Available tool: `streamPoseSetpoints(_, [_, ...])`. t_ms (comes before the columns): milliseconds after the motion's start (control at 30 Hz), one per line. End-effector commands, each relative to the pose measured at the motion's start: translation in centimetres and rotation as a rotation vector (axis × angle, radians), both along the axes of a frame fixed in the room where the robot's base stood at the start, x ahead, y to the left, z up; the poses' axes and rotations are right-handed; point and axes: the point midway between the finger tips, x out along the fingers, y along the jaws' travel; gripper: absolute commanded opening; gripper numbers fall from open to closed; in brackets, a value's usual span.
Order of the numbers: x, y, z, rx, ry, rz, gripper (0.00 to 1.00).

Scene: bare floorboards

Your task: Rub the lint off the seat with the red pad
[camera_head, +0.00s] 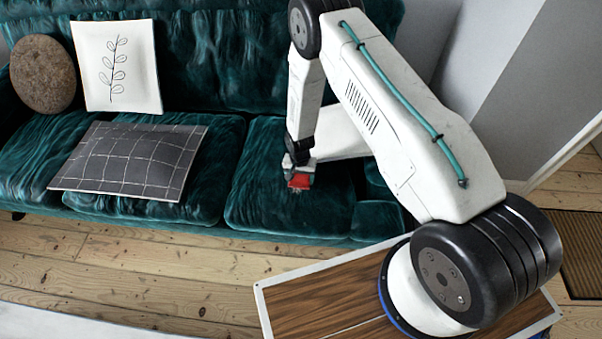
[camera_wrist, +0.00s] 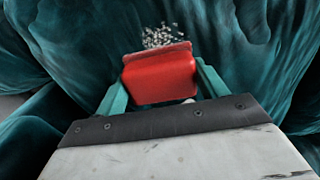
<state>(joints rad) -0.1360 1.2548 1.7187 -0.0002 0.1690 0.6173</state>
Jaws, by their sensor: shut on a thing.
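My gripper (camera_wrist: 160,84) is shut on the red pad (camera_wrist: 160,75), with one teal finger on each side of it. In the head view the red pad (camera_head: 300,181) is low over the right seat cushion of the teal velvet sofa (camera_head: 270,205). The lint (camera_wrist: 163,36) is a patch of small pale bits on the seat, just beyond the pad's far edge in the wrist view. The pad may hide part of it. I cannot tell whether the pad touches the seat.
A dark checked cushion (camera_head: 130,160) lies on the seat to the left. A white leaf-print cushion (camera_head: 116,66) and a round brown cushion (camera_head: 42,74) lean on the backrest. A white cushion or cloth (camera_head: 340,137) lies behind my gripper. Floorboards (camera_head: 150,262) in front are bare.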

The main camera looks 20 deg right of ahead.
Motion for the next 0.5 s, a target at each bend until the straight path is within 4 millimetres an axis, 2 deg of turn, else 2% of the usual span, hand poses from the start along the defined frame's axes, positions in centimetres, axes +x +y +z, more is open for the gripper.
streamPoseSetpoints(367, [-1.6,0.7,0.0,0.000,0.000,-0.001,0.50])
streamPoseSetpoints(500, [-2.8,1.2,0.0,0.000,0.000,0.001,0.50])
